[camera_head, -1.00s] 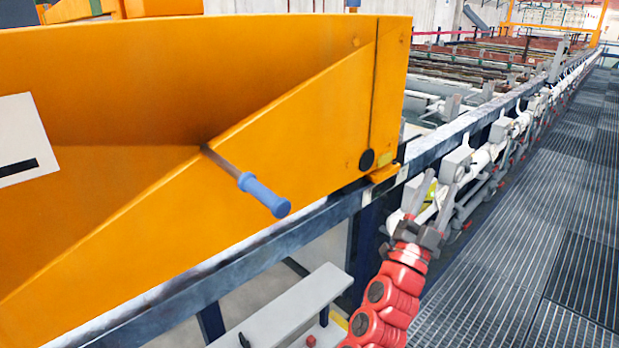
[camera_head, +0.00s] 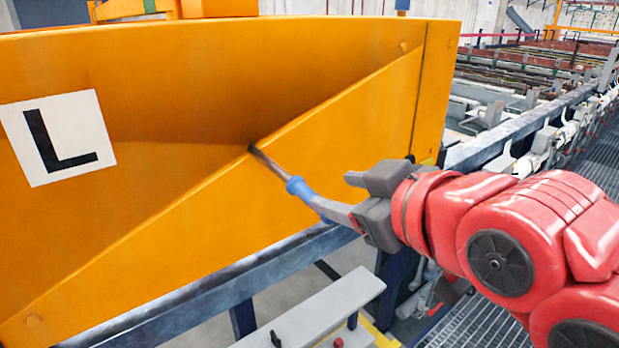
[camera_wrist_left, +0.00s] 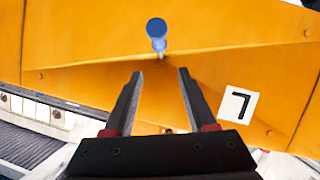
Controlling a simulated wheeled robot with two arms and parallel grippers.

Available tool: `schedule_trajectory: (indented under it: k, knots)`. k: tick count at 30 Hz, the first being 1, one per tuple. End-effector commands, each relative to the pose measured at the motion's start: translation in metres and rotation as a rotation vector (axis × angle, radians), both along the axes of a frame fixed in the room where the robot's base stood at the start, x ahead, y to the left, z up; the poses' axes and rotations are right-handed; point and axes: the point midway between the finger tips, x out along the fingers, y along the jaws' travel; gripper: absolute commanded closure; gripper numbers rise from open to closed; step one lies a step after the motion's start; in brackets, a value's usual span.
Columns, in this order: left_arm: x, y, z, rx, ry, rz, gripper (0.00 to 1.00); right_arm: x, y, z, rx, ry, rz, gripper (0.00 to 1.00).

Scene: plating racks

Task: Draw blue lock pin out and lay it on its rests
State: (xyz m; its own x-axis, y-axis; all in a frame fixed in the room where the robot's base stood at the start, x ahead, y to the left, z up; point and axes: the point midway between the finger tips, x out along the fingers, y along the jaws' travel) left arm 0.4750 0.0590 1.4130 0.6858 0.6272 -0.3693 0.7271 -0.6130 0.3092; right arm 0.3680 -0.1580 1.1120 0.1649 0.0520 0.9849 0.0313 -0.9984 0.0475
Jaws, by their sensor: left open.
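The blue lock pin (camera_head: 298,187) sticks out of a hole in the sloping orange panel (camera_head: 350,120), its metal shank bare between panel and blue grip. My left gripper (camera_head: 340,195) is open beside the grip. One finger covers the outer part of the grip in the head view. In the left wrist view, the pin (camera_wrist_left: 157,38) shows ahead of my open left gripper (camera_wrist_left: 160,74), beyond the fingertips and not held. I cannot make out its rests for certain. My right gripper is not in view.
A grey ledge (camera_head: 320,308) below the panel carries a small black piece (camera_head: 275,338) and a red piece (camera_head: 338,342). A dark rail (camera_head: 200,298) runs under the panel. A white sign with a black L (camera_head: 60,138) is on the panel.

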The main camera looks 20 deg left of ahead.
Motion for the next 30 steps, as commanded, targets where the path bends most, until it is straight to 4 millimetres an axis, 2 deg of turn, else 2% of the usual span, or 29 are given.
schedule_trajectory:
  k: [3,18,24,30]
  knots:
    - [0.017,0.015,-0.003,0.005,0.002,0.002,0.44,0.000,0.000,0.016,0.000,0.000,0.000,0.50]
    - [0.089,0.082,-0.042,0.007,0.003,0.002,0.44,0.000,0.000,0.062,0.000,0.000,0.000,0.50]
    - [0.104,0.095,-0.051,0.007,-0.001,0.001,0.44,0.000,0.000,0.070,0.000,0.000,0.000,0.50]
    - [0.108,0.098,-0.055,0.006,-0.003,-0.001,0.44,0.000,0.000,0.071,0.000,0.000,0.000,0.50]
